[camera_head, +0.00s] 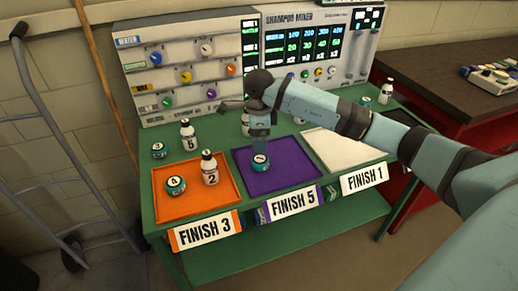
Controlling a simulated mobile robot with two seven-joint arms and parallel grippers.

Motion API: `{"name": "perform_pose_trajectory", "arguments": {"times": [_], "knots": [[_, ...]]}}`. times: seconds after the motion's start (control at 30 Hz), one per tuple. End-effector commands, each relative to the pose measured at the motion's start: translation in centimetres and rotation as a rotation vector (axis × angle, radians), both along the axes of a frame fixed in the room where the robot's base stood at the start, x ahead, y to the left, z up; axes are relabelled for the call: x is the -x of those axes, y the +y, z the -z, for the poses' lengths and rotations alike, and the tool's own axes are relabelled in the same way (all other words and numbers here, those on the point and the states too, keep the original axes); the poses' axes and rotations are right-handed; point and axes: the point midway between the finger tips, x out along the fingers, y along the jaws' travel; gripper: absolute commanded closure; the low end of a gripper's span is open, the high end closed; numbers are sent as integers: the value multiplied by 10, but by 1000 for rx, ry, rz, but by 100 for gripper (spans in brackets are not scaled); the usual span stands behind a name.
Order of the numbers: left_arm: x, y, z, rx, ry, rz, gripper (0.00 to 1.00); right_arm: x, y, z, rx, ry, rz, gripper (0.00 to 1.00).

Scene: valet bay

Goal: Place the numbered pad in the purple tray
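A small round teal pad (260,162) with a white numbered top sits in the purple tray (292,182); its number is too small to read. My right gripper (260,137) hangs over the purple tray, just above this pad and seemingly apart from it. Its fingers are too small to tell whether they are open or shut. A similar round pad marked 4 (175,186) lies in the orange tray (205,202), and one marked 3 (158,150) stands on the green bench behind that tray. My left gripper is not in view.
A white bottle marked 2 (209,168) stands in the orange tray; bottle 5 (188,136) stands behind it. The white tray (345,153) looks empty, partly hidden by my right arm. The shampoo mixer (197,75) borders the bench's back. A hand truck (40,130) stands left.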

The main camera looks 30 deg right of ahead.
Motion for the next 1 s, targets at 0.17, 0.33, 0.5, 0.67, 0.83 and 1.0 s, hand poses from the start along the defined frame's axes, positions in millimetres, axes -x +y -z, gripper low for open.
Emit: {"name": "perform_pose_trajectory", "arguments": {"times": [0.17,0.33,0.5,0.67,0.83,1.0], "knots": [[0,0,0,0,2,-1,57,0,1,-17,-4,0,-2,17],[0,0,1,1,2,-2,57,17,52,9,-209,23,-25,17],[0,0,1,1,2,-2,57,69,175,39,-786,116,50,17],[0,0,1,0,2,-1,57,111,254,19,-1380,282,367,17],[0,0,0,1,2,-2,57,121,263,4,-1874,518,962,17],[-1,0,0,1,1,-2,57,132,223,50,-2098,788,1775,17]]}}
